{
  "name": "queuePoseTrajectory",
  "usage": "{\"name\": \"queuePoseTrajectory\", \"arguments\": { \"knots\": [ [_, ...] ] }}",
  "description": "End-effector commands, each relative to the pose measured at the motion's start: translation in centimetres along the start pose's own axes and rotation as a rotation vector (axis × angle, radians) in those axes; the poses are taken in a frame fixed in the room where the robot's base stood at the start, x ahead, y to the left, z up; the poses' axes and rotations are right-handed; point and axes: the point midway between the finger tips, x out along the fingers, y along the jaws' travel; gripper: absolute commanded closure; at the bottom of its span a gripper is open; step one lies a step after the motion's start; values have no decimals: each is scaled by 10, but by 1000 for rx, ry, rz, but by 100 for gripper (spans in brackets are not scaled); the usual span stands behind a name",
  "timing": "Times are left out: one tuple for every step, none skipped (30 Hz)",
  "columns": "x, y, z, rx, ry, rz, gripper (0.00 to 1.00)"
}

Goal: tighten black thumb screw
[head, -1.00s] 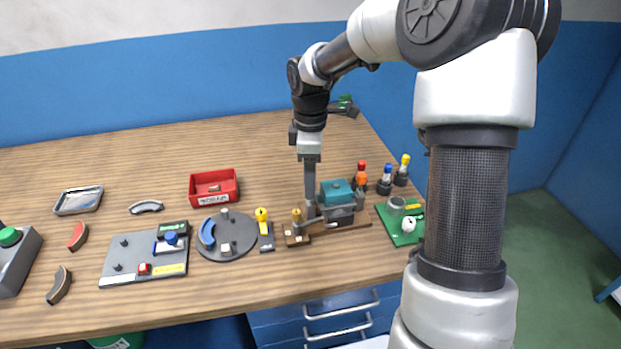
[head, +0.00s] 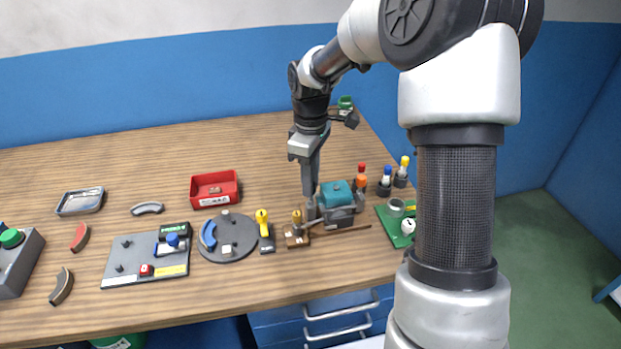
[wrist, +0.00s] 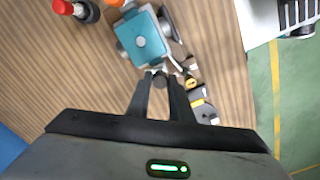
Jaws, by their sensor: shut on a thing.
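The teal rickshaw body (head: 337,194) stands on its grey chassis near the right front of the table, and its teal top (wrist: 142,38) shows in the wrist view. My gripper (head: 310,207) points down at the left side of the rickshaw. In the wrist view my gripper (wrist: 160,77) has its two dark fingers close together beside the teal body. A small dark round part, which looks like the black thumb screw (wrist: 160,83), sits between them. The fingers hide most of it, and its thread is not visible.
A wooden block with a brass-coloured knob (head: 297,236) stands just left of the rickshaw. A yellow-handled tool (head: 263,228) and a round grey plate (head: 240,236) lie further left. Colour-topped bottles (head: 386,180) and a green board (head: 390,222) are close on the right.

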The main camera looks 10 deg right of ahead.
Motion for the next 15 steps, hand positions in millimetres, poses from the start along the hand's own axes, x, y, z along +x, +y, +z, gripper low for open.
{"name": "queuePoseTrajectory", "arguments": {
  "knots": [
    [-2,0,0,44,-2,1,100],
    [-2,0,0,72,-2,1,100],
    [-2,0,0,111,-2,1,100],
    [-2,0,0,140,-2,1,100],
    [-2,0,0,169,-2,1,100],
    [-2,0,0,207,-2,2,100],
    [-2,0,0,235,-1,1,100],
    [-2,0,0,263,-1,1,100],
    [-2,0,0,302,-1,1,100],
    [-2,0,0,330,-1,2,100],
    [-1,0,0,358,-1,2,100],
    [-1,0,0,397,-1,2,100],
    [-1,0,0,426,-1,1,100],
    [-1,0,0,454,-1,1,100],
    [-1,0,0,492,-1,1,100]
  ]
}}
